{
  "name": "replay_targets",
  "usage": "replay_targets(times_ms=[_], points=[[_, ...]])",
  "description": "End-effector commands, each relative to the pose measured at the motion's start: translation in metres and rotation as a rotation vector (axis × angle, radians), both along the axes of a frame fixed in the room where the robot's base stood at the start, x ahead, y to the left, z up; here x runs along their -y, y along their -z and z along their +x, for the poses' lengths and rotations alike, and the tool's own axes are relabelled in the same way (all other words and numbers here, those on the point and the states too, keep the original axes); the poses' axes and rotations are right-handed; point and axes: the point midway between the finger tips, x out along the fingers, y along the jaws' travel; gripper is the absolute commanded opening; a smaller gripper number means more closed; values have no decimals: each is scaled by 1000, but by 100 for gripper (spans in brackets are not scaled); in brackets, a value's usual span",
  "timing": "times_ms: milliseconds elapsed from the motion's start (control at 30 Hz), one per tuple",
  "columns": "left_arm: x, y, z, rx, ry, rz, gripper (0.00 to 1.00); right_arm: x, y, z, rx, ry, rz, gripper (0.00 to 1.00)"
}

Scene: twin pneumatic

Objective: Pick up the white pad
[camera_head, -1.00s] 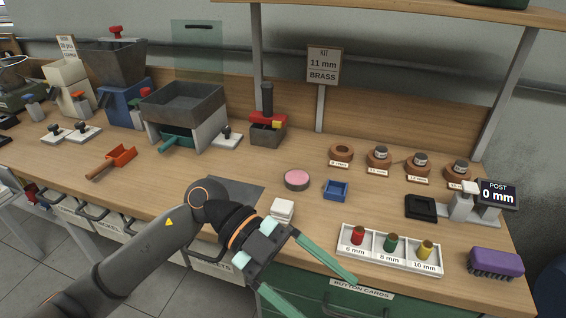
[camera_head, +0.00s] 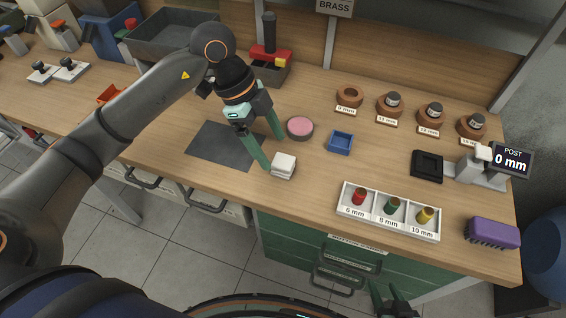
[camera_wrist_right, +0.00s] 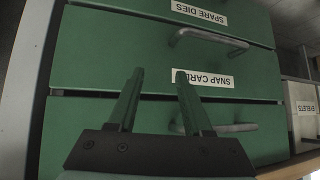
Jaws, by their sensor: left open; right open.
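The white pad (camera_head: 284,165), a small stack of white squares, lies on the wooden table near its front edge, in the head view. My left gripper (camera_head: 274,155) is open and empty, reaching down just left of the pad. One green fingertip shows at the pad's left edge and the other behind it; I cannot tell whether either touches. My right gripper (camera_head: 392,290) is open and empty, low in front of the table's drawers. Its two fingers also show in the right wrist view (camera_wrist_right: 158,80), facing green drawers.
A grey mat (camera_head: 222,146) lies left of the pad. A pink round tin (camera_head: 300,127) and a blue tray (camera_head: 341,142) stand behind it. A white holder (camera_head: 374,208) with coloured spools is to the right. Green drawers (camera_wrist_right: 95,55) fill the right wrist view.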

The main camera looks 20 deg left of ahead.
Motion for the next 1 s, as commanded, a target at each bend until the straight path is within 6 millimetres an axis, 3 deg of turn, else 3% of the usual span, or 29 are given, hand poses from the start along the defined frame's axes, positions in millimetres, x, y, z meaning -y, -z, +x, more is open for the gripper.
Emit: replay_targets(times_ms=[400, 700, 1000], points=[[27, 43, -3, -1, 2, -1, 85, 0, -2, 0, 2, -1, 0, 50], [28, 47, -2, 1, 2, -1, 85, 0, -2, 0, 2, -1, 0, 50], [28, 47, -2, 1, 2, -1, 51, 0, -2, 0, 2, -1, 0, 50]])
